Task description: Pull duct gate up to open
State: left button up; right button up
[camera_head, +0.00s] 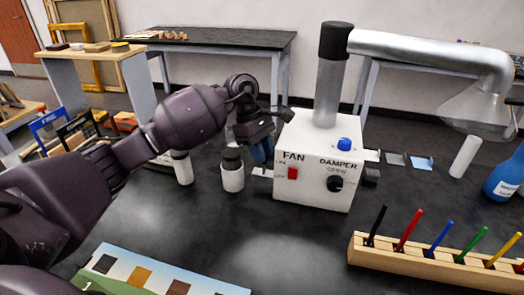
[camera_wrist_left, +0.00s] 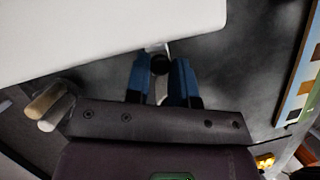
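A white box (camera_head: 301,185) marked FAN and DAMPER stands on the dark bench, with a red switch (camera_head: 292,173), a black damper knob (camera_head: 334,183) and a blue knob (camera_head: 344,144) on it. A silver duct (camera_head: 328,92) rises from its top to a black elbow (camera_head: 335,41). I cannot single out the gate for certain. My left gripper (camera_head: 262,154) points down just left of the box. In the left wrist view its blue fingers (camera_wrist_left: 160,75) are apart, with a small dark round part (camera_wrist_left: 160,64) and a pale strip between them; contact is unclear. My right gripper is not visible.
Two white jars (camera_head: 233,178) (camera_head: 183,168) stand left of the box. A wooden rack (camera_head: 440,264) of coloured sticks is at front right. A blue bottle (camera_head: 505,175) and a duct hood (camera_head: 474,108) are at right. A color chart (camera_head: 148,276) lies in front; the bench middle is clear.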

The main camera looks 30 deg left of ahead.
pick_arm(q)
grip_shut()
jog(key=shift+r, duration=0.1)
notch_tip(320, 180, up, 2)
jog(key=shift+r, duration=0.15)
jog(key=o, duration=0.8)
grip_release()
jog(key=v, duration=1)
jog(key=shift+a+r, duration=0.2)
jog(key=shift+r, duration=0.1)
